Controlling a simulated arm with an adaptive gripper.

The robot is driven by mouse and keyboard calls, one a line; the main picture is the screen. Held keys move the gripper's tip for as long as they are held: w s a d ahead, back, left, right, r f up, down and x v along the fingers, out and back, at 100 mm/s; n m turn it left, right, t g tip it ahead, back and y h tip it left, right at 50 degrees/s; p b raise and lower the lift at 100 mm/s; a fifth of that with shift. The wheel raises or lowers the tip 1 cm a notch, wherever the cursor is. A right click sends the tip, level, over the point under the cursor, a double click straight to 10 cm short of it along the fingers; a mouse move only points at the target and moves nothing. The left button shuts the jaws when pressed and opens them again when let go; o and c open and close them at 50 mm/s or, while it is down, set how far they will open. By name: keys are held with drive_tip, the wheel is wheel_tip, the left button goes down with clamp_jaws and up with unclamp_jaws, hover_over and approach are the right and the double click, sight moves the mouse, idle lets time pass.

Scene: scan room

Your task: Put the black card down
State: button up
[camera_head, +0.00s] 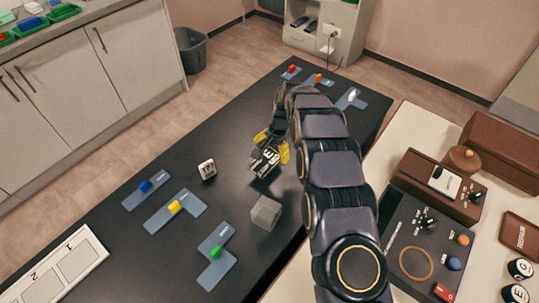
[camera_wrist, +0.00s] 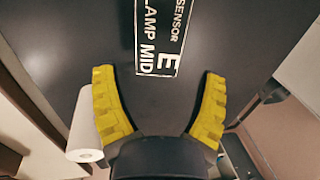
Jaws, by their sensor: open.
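The black card (camera_head: 264,163) has white lettering and a white border. It appears to lie on the dark table top (camera_head: 130,228), near the table's right edge. In the wrist view the card (camera_wrist: 160,38) is at the top middle, reading "SENSOR", "LAMP MID" and a large "E"; its upper end is cut off. My gripper (camera_head: 273,143) is right at the card with its yellow fingers spread. In the wrist view my gripper (camera_wrist: 160,74) is open, with a gap between each finger and the card. I cannot tell how high the fingers are above the table.
Blue-grey plates with blue (camera_head: 145,186), yellow (camera_head: 174,207) and green (camera_head: 215,251) pieces lie to the left. A white numbered tray (camera_head: 57,270) is at lower left.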

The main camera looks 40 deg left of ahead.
drive_tip(key=v, duration=0.8)
drive_tip(key=s+d+r+h, duration=0.1)
drive_tip(key=s+d+r, duration=0.1)
drive_tip(key=d+r, duration=0.7)
drive_tip(key=s+d+r, duration=0.2)
drive_tip(key=d+r, duration=0.3)
drive_tip(key=d, duration=0.9)
drive_tip(key=s+d+r+g+h, duration=0.1)
drive_tip(key=s+d+r, duration=0.2)
drive_tip(key=s+d, duration=1.5)
drive_tip(key=s, duration=0.4)
drive_tip(key=shift+s+d+r+g+h, duration=0.2)
drive_tip(key=shift+s+d+g+h, duration=0.1)
drive_tip(key=shift+s+d, duration=0.1)
